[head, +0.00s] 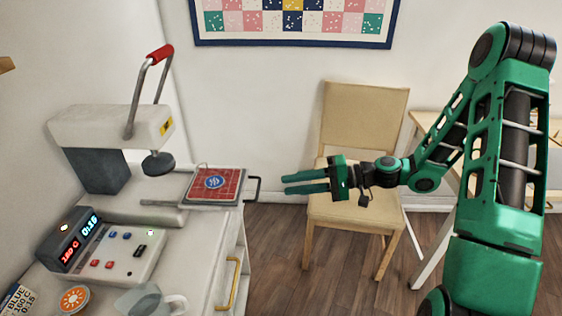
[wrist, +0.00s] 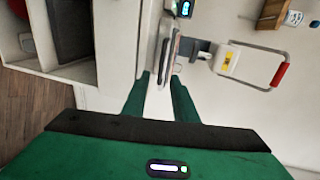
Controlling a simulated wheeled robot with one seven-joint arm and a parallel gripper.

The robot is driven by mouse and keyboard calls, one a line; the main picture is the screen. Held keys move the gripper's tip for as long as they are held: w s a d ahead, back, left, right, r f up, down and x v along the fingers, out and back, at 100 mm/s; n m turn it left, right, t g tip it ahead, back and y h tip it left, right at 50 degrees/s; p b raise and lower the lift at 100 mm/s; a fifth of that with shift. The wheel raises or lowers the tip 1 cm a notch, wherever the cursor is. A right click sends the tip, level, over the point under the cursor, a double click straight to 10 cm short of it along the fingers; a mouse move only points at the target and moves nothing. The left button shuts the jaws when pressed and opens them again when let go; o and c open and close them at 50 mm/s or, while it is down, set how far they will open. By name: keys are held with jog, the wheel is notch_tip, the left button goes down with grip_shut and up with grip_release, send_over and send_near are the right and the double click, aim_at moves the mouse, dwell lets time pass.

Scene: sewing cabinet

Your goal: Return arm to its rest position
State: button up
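My green arm reaches in from the right side of the head view. My gripper (head: 285,184) is open and empty, its two fingers pointing left, in front of a wooden chair (head: 362,115). It is to the right of the press tray's handle (head: 254,188) and apart from it. In the wrist view the two green fingers (wrist: 160,80) show a gap with nothing held between them. The fingers point towards the press, whose red handle (wrist: 279,76) is at the right.
A heat press (head: 105,128) with raised red handle (head: 160,54) stands on a white cabinet (head: 228,235). A red square with a blue emblem (head: 225,184) lies on its pulled-out tray. A control box (head: 118,257), orange tin (head: 73,298) and clear mug (head: 172,302) are nearer. A table (head: 424,121) stands behind my arm.

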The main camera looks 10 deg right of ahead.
jog(key=s+d+f+n+g+h, duration=0.1)
jog(key=s+d+g+h, duration=0.2)
jog(key=s+d+h, duration=0.8)
jog(key=s+d+r+m+h, duration=0.2)
jog(key=s+d+r, duration=0.3)
jog(key=s+d, duration=0.2)
jog(key=s+d+r+m+h, duration=0.2)
jog(key=s+d+r, duration=0.3)
jog(key=s+d, duration=0.3)
jog(key=s, duration=0.3)
jog(key=shift+s+m+g, duration=0.4)
